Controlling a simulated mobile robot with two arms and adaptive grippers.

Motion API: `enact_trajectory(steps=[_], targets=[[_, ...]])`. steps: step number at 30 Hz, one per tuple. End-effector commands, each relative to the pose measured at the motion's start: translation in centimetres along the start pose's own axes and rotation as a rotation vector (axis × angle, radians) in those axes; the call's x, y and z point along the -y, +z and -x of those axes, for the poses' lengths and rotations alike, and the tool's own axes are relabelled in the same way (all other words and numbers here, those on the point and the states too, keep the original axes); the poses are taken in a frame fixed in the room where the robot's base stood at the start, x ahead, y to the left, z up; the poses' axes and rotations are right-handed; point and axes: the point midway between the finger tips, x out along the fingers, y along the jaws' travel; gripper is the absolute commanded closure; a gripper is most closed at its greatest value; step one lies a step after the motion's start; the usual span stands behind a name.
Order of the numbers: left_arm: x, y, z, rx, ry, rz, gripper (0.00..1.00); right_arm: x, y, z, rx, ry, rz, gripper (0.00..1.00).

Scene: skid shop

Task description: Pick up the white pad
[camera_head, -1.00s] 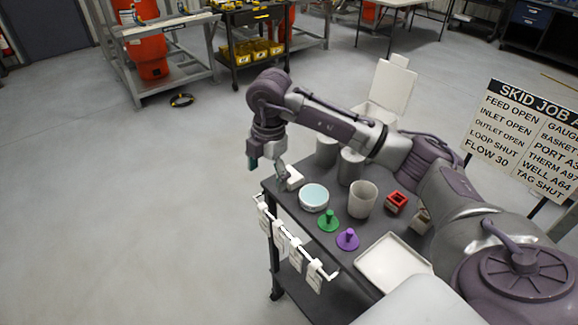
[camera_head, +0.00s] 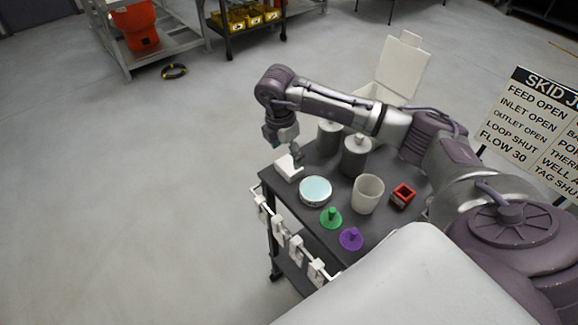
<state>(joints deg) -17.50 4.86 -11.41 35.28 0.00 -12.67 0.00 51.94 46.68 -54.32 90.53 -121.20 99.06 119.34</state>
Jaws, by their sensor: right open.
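The white pad (camera_head: 287,170) appears to be the small white block at the far left corner of the dark cart top (camera_head: 328,226). My right gripper (camera_head: 284,150) hangs over that corner, pointing down. One of its fingers is teal and the other is grey. It is open and its fingertips are just above or beside the pad; I cannot tell whether they touch it. The gripper partly covers the pad's upper edge. My left gripper is not in view.
A round pale-blue-topped dish (camera_head: 315,190), a pale cup (camera_head: 367,193), two grey canisters (camera_head: 355,156), a red square piece (camera_head: 402,195), and green (camera_head: 331,218) and purple (camera_head: 351,238) knobbed discs crowd the cart. White tags hang on its left rail (camera_head: 287,239).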

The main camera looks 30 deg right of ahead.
Motion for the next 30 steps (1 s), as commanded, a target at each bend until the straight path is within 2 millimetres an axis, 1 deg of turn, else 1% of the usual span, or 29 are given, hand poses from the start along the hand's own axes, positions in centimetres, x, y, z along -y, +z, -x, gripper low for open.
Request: enact_trajectory(steps=[1,3,5,7,10,15,19,24,26,30], targets=[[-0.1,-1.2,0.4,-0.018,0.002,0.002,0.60,0.1,0.0,-0.4,0.000,-0.004,0.000,0.15],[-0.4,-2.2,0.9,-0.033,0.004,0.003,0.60,0.3,0.0,-1.3,0.000,-0.005,0.001,0.15],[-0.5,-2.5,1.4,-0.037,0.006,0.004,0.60,0.4,0.0,-2.2,0.000,-0.006,0.001,0.15],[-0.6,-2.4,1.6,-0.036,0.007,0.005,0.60,0.4,-0.1,-3.4,-0.001,-0.005,0.002,0.15],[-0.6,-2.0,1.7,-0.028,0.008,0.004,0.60,0.4,-0.1,-4.5,0.000,-0.003,0.002,0.15],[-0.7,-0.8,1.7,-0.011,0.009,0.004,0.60,0.3,-0.1,-5.1,0.000,-0.001,0.002,0.15],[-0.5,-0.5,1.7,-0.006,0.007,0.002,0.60,0.3,-0.1,-5.1,0.000,-0.001,0.002,0.15],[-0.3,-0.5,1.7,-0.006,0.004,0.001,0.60,0.3,-0.1,-5.0,0.000,-0.001,0.002,0.43],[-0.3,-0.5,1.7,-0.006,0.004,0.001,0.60,0.3,-0.1,-5.0,0.000,-0.001,0.002,0.52],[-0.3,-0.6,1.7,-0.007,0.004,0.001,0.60,0.3,-0.1,-5.0,0.000,-0.001,0.002,0.52]])
